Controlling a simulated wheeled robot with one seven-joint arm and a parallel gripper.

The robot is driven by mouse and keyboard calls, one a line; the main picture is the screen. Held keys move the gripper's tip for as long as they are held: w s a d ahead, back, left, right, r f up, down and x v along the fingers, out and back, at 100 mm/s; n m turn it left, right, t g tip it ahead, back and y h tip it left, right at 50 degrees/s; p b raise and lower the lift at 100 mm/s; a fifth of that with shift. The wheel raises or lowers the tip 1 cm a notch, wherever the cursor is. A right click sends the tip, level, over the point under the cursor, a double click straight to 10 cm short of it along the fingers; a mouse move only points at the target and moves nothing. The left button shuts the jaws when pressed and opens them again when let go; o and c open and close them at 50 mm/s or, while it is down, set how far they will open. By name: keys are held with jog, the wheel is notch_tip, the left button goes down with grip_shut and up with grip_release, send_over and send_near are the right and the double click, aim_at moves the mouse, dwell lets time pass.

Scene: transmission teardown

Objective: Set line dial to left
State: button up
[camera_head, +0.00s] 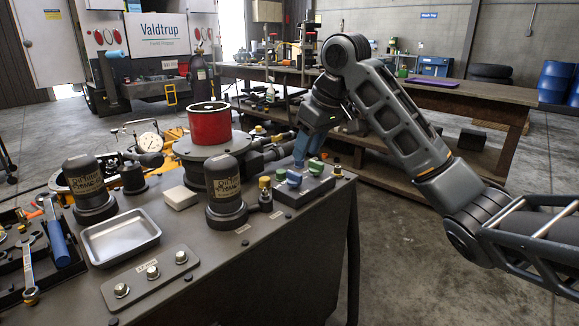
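A dark control box (290,197) sits at the right end of the workbench, with a row of small knobs on top. A green knob (280,175), a blue-green knob (294,178) and a blue knob (315,167) show on it. I cannot tell which one is the line dial, or which way any of them points. My gripper (307,157) comes down from above with its blue fingers by the back of the box, close to the blue knob. I cannot tell whether it touches the knob. The finger gap is too small to judge.
The workbench (240,275) also holds a red cylinder (209,123) on a round housing, two dark capped canisters, a metal tray (119,238), a white block (180,197) and a tool tray with a wrench (28,268). A long wooden table (470,97) stands behind. Floor to the right is open.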

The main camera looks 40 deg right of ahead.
aim_at(297, 174)
jog(key=x, duration=0.7)
jog(key=shift+w+f, duration=0.1)
jog(key=shift+f, duration=0.05)
jog(key=shift+c, duration=0.4)
grip_shut()
